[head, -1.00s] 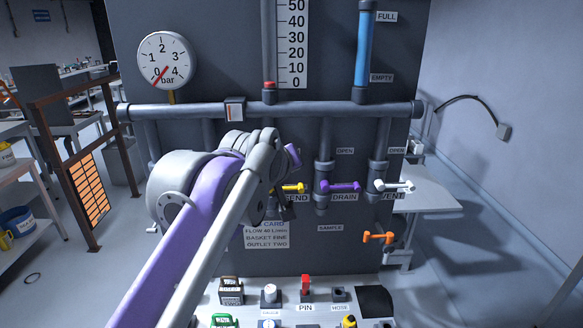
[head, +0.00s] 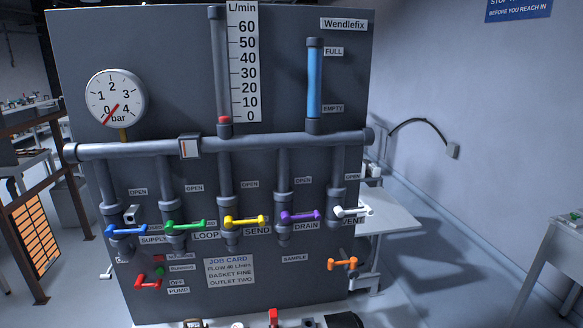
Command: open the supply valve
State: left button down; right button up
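The supply valve is a pipe with a blue lever handle (head: 127,230) at the far left of the valve row, above a label reading SUPPLY. Its lever lies about level across the pipe, and an OPEN label (head: 138,192) sits above it on the right. A small grey block-like part (head: 132,214) is just above the lever; I cannot tell what it is. Neither of my grippers shows in the head view now.
Green (head: 186,225), yellow (head: 245,221), purple (head: 300,216) and white (head: 352,211) levers run to the right, all roughly level. A red pump handle (head: 149,282) sits below the supply valve. The pressure gauge (head: 116,98) points near 0. An orange lever (head: 342,264) is lower right.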

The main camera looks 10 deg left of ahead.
aim_at(112, 230)
jog(key=u, duration=1.35)
